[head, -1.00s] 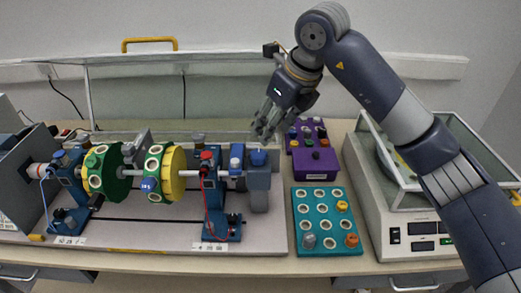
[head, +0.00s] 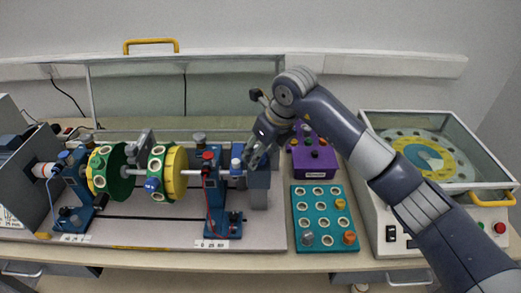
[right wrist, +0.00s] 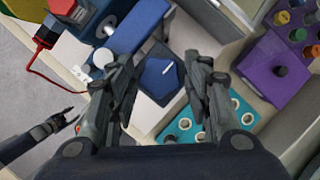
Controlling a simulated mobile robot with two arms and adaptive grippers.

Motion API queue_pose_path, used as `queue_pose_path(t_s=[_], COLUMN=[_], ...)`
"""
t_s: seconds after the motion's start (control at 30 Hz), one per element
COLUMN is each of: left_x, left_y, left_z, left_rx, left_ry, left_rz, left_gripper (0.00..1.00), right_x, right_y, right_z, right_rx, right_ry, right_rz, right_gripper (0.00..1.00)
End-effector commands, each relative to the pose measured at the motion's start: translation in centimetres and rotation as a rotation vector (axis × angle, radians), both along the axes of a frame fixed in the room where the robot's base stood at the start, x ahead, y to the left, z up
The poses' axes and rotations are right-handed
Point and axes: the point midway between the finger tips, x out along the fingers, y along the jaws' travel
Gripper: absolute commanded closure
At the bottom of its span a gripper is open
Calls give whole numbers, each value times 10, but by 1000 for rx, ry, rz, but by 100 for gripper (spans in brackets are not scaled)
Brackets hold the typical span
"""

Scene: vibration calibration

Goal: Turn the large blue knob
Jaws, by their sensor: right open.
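The large blue knob (right wrist: 160,78) shows in the right wrist view as a dark blue, many-sided cap with a white line, on top of a grey-blue block (head: 259,189). In the head view the knob is hidden behind my right gripper. My right gripper (right wrist: 165,88) is open. Its two fingers are apart, one on each side of the knob in the picture. I cannot tell whether they touch it or how far above it they are.
Left of the block are a blue stand with a red knob (head: 208,155) and green and yellow discs on a shaft. A purple box (head: 312,162) and a teal tray (head: 320,222) lie to the right. A glass-lidded machine (head: 420,150) stands farther right.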

Motion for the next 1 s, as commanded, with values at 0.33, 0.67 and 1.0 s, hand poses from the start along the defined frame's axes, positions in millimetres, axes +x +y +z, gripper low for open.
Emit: queue_pose_path(t_s=[0.33,0.67,1.0], left_x=[0,0,0], left_y=[0,0,0], left_z=[0,-10,-34], left_rx=[0,0,0], left_ry=[0,0,0], left_rz=[0,0,0], left_gripper=[60,60,60], right_x=[0,1,4], right_y=[0,-2,-3], right_z=[0,-1,-2], right_rx=[0,-1,-1], right_ry=[0,-1,-4], right_rz=[1,72,333], right_gripper=[87,87,87])
